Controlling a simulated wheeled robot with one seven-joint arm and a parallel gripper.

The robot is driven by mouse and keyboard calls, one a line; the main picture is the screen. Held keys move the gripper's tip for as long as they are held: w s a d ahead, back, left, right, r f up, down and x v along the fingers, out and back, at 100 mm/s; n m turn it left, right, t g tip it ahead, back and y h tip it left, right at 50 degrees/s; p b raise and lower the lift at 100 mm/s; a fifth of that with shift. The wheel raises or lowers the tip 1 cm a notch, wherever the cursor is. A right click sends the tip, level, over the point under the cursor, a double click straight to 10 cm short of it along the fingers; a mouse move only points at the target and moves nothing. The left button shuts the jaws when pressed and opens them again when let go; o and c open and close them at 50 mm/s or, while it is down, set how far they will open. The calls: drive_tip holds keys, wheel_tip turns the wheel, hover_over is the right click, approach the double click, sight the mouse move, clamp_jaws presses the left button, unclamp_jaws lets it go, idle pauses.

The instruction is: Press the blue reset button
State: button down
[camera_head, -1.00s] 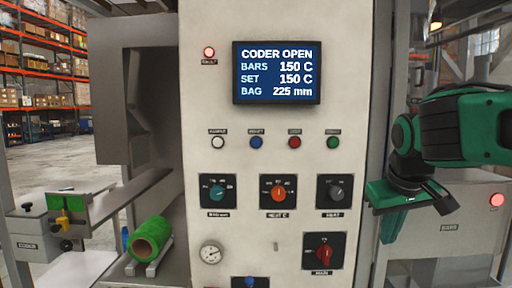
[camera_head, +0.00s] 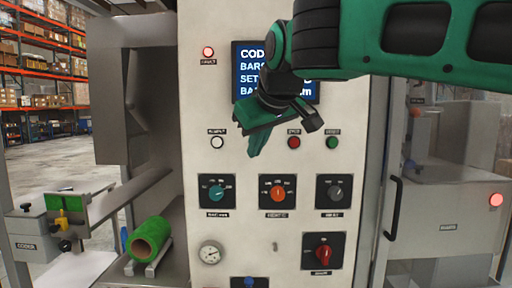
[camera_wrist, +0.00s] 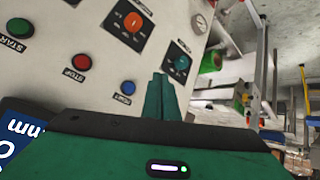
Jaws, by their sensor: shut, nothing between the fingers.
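A blue button (camera_wrist: 128,87) sits on the pale panel in the wrist view, with a small label too blurred to read. In the head view my gripper hides it, in the row between the white button (camera_head: 217,142) and the red button (camera_head: 293,142). My gripper (camera_head: 254,151) is shut and empty, in front of that row. In the wrist view its green fingertips (camera_wrist: 161,78) appear just right of the blue button. I cannot tell how far they are from the panel.
A green button (camera_head: 332,143) is right of the red one. Three knobs (camera_head: 278,194) and a red switch (camera_head: 323,254) lie below. Another blue knob (camera_head: 249,282) is at the bottom edge. My arm partly covers the display (camera_head: 245,72). A green roll (camera_head: 149,241) is lower left.

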drive_tip(key=w, duration=0.8)
drive_tip(key=shift+w+d, duration=0.2)
drive_tip(key=shift+w, duration=0.2)
drive_tip(key=shift+w, duration=0.1)
idle(1.9)
drive_tip(key=shift+w, duration=0.25)
drive_tip(key=shift+w, duration=0.4)
idle(0.7)
idle(0.4)
drive_tip(key=shift+s, duration=0.85)
